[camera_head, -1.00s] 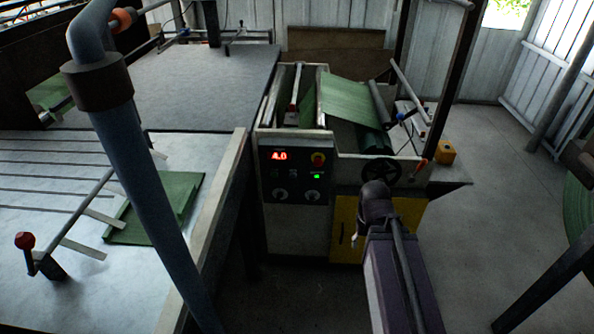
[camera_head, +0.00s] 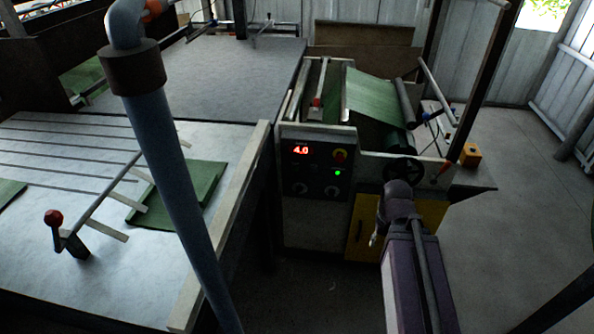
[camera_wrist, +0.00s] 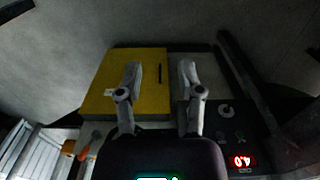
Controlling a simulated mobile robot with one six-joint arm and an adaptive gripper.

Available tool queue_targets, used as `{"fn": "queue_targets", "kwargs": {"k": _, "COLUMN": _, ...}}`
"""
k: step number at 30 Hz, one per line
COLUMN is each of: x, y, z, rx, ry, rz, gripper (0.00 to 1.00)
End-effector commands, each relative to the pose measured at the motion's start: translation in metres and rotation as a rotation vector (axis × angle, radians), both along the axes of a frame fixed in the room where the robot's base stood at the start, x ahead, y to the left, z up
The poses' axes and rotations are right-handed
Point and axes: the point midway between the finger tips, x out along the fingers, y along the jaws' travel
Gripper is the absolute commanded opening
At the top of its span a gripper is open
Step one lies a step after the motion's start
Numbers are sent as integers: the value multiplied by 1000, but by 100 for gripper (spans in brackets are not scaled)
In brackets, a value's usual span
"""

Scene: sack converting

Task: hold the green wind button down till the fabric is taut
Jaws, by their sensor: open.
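The control panel (camera_head: 316,163) is on the front of the winding machine, with a red display (camera_head: 301,150) reading 4.0. A small lit green button (camera_head: 337,173) is on its right side, below a red knob on a yellow base (camera_head: 340,156). The green fabric (camera_head: 375,97) runs over the machine's rollers, and part of it hangs down at the left; I cannot tell its tension. In the wrist view my gripper (camera_wrist: 160,72) is open and empty, with its fingers over the yellow door (camera_wrist: 150,95). The panel's display (camera_wrist: 242,161) appears upside down at lower right, apart from the fingers.
A black handwheel (camera_head: 404,171) sits right of the panel, above the yellow door. A yellow box (camera_head: 470,156) is at the machine's right. Floor is clear at right.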

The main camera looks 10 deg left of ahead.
Motion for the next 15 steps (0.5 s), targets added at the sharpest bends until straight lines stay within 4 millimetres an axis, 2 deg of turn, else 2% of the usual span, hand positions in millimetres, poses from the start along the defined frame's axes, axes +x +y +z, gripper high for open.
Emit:
{"fn": "queue_targets", "kwargs": {"k": 11, "x": 0, "y": 0, "z": 0, "rx": 0, "ry": 0, "rz": 0, "gripper": 49}}
{"fn": "queue_targets", "kwargs": {"k": 15, "x": 0, "y": 0, "z": 0, "rx": 0, "ry": 0, "rz": 0, "gripper": 7}}
